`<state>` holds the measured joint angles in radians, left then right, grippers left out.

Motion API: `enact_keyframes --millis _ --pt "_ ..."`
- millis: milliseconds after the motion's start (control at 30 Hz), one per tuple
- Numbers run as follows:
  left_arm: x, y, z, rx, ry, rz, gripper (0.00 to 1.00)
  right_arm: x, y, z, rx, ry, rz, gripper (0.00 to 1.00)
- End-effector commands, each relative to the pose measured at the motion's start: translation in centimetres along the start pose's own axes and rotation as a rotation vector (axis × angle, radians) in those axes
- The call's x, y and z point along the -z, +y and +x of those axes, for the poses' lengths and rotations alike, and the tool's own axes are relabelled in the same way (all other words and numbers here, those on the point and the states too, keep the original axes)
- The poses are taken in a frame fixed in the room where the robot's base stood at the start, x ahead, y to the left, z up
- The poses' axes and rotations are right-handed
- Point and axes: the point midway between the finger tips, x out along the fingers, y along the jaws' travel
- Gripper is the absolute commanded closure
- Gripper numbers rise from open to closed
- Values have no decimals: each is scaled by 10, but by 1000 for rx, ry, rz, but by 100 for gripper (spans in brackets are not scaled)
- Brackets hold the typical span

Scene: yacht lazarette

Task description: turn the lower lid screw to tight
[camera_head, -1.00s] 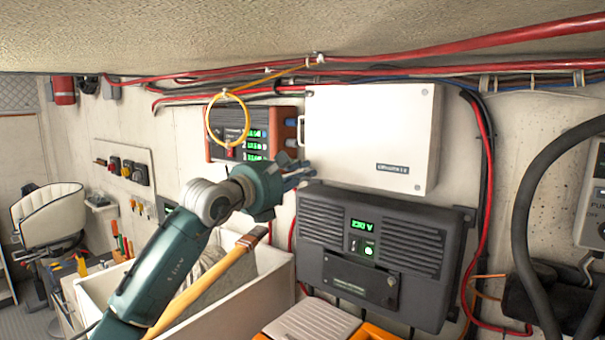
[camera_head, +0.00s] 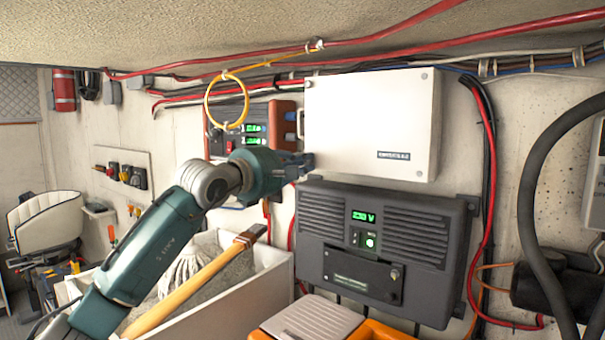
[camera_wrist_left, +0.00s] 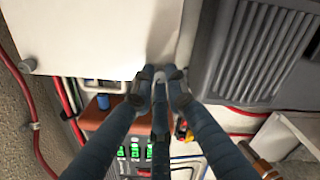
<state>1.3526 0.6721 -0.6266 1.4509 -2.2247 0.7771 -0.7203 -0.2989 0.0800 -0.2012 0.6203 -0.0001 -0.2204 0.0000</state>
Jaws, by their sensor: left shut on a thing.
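The white box lid (camera_head: 368,125) is on the wall above the dark inverter, with small screws near its corners. My left gripper (camera_head: 303,164) is at the lid's lower left corner and hides the lower screw there. In the left wrist view its fingers (camera_wrist_left: 160,80) come together at the edge of the white lid (camera_wrist_left: 95,35). They are shut on the small grey lower lid screw (camera_wrist_left: 160,75), mostly covered by the fingertips. The screw's turn angle cannot be read. My right gripper is not in view.
A dark inverter (camera_head: 330,225) with a green display sits just below the lid. An orange-sided device (camera_head: 283,125) and a yellow cable loop (camera_head: 207,103) are to the left. A wooden-handled tool (camera_head: 190,290) leans in the white bin (camera_head: 270,283) under my arm.

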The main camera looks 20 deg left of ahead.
Motion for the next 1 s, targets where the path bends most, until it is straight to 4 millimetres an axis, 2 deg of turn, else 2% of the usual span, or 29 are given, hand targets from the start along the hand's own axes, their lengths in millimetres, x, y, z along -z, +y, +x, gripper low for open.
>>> enact_keyframes --millis 67,400,700,1000 --pt "4 -5 1 7 6 74 100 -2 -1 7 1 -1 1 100" --pt "4 -4 1 9 5 395 100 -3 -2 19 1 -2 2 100" --pt "4 -4 1 10 4 657 100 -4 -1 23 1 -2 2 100" --pt "3 -4 1 12 3 835 100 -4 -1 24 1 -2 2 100"
